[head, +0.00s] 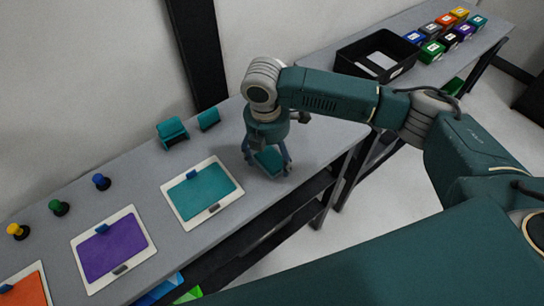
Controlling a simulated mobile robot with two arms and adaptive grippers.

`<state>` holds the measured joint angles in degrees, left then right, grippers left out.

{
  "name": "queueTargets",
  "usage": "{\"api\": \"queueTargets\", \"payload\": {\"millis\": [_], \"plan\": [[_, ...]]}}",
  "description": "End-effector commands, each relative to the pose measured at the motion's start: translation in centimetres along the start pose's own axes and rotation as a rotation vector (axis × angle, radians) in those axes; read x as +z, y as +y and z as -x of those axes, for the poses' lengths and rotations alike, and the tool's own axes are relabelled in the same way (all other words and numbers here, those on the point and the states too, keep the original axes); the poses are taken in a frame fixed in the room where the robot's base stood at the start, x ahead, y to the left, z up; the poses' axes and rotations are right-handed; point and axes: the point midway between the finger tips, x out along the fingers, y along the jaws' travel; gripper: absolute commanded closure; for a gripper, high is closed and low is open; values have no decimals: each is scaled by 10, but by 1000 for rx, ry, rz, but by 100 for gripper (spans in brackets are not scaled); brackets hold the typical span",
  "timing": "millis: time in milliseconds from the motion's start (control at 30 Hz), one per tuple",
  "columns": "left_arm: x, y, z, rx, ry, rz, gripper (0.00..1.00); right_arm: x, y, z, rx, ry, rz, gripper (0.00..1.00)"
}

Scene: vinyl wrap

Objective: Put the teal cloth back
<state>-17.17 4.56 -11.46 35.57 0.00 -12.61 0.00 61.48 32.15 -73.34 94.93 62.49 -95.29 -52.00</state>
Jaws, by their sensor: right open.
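My right gripper (267,166) points down at the table near its front edge. Its fingers are spread apart on both sides of a small flat teal piece (269,161), which looks like the teal cloth. The gripper partly hides the piece, and I cannot tell whether the fingers touch it. A teal holder (172,132) stands at the back of the table, with a smaller teal block (208,119) to its right. A white-framed board with a teal panel (200,191) lies left of the gripper. My left gripper is out of view.
White-framed boards with purple (106,246) and orange (24,291) panels lie further left. Yellow (17,231), green (59,207) and blue (101,181) knobs stand behind them. A black bin (352,62) and several coloured boxes (431,50) are on the far-right table.

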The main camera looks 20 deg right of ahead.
Motion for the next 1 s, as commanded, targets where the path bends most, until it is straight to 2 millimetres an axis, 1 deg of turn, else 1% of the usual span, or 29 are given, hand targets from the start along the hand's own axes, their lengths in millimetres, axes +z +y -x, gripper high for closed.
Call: {"api": "queueTargets", "payload": {"millis": [167, 300, 400, 500, 600, 700, 1000], "plan": [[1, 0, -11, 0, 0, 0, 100, 0, 2, 32, 6, -1, 1, 21], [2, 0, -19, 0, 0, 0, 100, 0, 2, 63, 6, 0, 1, 21], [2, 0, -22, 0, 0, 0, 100, 0, 2, 82, 5, 0, 1, 21], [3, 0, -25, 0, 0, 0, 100, 0, 1, 97, 3, 0, 0, 21], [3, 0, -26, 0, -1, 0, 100, 0, 1, 106, 2, -1, -1, 21], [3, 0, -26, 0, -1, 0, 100, 0, 0, 111, 0, 0, -1, 21], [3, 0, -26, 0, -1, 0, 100, 0, 0, 112, 0, 0, -1, 21]]}}
